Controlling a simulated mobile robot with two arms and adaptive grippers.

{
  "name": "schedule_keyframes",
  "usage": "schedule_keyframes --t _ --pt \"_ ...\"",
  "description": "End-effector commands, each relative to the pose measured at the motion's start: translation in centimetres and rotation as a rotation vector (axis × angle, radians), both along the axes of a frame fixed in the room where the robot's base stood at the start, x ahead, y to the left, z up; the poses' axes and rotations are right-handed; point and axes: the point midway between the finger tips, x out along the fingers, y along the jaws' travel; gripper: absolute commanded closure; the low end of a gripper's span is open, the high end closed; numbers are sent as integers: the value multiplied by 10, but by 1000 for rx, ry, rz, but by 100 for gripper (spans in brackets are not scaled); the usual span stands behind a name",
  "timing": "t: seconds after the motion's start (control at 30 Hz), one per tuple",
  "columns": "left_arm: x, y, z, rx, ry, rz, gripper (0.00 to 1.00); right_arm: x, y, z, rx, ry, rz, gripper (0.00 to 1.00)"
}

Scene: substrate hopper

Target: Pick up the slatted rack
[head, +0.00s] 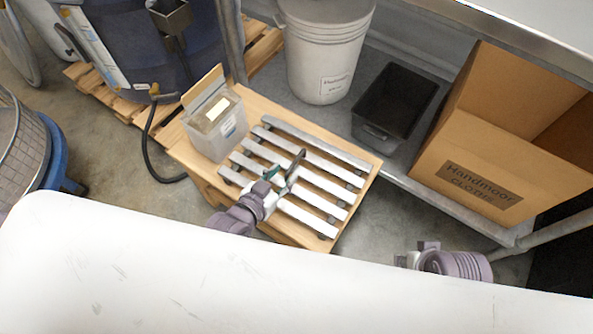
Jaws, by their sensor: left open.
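The slatted rack (316,143), with several pale metal slats on dark cross rails, lies flat on a low wooden table (357,160). My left gripper (284,174) is open over the rack's left-middle part, its fingers above the slats. It hides part of the slats beneath it. I cannot tell whether the fingers touch a slat, and nothing shows between them. Only the base of my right gripper (408,260) shows low at the right, clear of the rack. Its fingers are hidden behind the white surface in the foreground.
A white bucket (325,62), a black tub (371,137) and a cardboard box (477,177) stand on the metal shelf behind. A black hose (150,150) hangs left of the table.

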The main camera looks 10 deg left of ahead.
Motion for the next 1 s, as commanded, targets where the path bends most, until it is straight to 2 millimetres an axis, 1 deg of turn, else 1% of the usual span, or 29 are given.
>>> schedule_keyframes --t 0.03,0.07,0.2,0.27,0.37,0.5,0.6,0.87,0.9,0.97,1.0 --pt "7 -3 -5 -1 0 0 59 -2 0 6 0 -5 0 63" --pt "11 -4 -6 -1 0 0 59 -3 -1 9 0 -7 0 63" --pt "19 -7 -9 -1 1 0 59 -6 -1 18 0 -10 -1 63" --pt "22 -8 -11 -1 0 0 59 -7 -1 19 0 -11 -1 63" --pt "34 -11 -17 -1 -1 0 59 -9 -2 19 0 -14 -1 63" --pt "54 -17 -25 -1 -1 0 59 -9 -2 10 -1 -11 -1 63" --pt "62 -20 -28 -2 1 1 59 -9 -2 7 -1 -12 -1 63" --pt "64 -21 -28 0 3 0 59 -9 -2 8 -1 -12 -1 63" --pt "64 -21 -28 0 2 0 62 -9 -2 8 -1 -12 -1 63" --pt "64 -21 -28 0 2 0 72 -9 -2 8 -1 -12 -1 63" --pt "64 -21 -28 0 2 0 79 -9 -2 8 -1 -12 -1 63"
